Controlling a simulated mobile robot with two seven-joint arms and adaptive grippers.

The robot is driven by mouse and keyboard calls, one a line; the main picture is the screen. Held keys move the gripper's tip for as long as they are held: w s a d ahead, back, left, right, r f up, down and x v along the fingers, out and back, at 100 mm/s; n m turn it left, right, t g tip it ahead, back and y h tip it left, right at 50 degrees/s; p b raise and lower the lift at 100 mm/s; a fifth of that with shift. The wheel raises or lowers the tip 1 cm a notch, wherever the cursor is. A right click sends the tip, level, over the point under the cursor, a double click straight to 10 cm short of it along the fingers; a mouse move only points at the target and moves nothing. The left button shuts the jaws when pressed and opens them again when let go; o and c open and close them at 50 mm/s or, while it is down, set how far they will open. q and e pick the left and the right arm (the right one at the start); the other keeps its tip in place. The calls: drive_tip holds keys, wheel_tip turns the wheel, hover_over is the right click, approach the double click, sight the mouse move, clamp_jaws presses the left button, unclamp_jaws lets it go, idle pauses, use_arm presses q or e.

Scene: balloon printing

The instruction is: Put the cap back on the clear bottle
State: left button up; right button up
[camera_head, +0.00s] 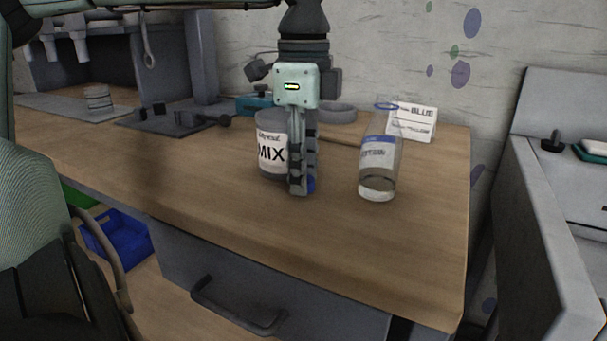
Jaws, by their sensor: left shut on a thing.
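The clear bottle (376,172) stands upright on the wooden table, right of the middle. It has a blue and white label and a blue ring at its narrow neck, and its top looks open. My left gripper (303,186) points down, left of the bottle and apart from it. It is shut on a small blue thing, which looks like the cap (312,184), low between its fingertips near the table top. The fingers hide most of the cap. My right gripper is not in view.
A jar labelled MIX (269,150) stands just left of and behind the left gripper. A white card reading BLUE (413,122) stands behind the bottle. The wooden table (200,180) is clear in front, and its right edge is near the bottle.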

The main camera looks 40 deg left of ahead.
use_arm(q)
drive_tip(key=shift+r, duration=0.65)
drive_tip(key=r, duration=0.3)
drive_tip(key=shift+s+a+r, duration=0.2)
drive_tip(key=shift+s, duration=0.15)
drive_tip(key=s+a+r, duration=0.6)
drive_tip(key=s, duration=0.3)
drive_tip(key=shift+b, duration=0.4)
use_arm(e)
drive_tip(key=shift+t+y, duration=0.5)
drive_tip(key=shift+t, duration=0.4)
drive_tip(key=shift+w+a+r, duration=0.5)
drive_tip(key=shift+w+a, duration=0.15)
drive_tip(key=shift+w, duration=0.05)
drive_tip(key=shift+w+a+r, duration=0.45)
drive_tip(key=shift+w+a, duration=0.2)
use_arm(q)
drive_tip(key=shift+r, duration=0.1)
drive_tip(key=shift+s, duration=0.15)
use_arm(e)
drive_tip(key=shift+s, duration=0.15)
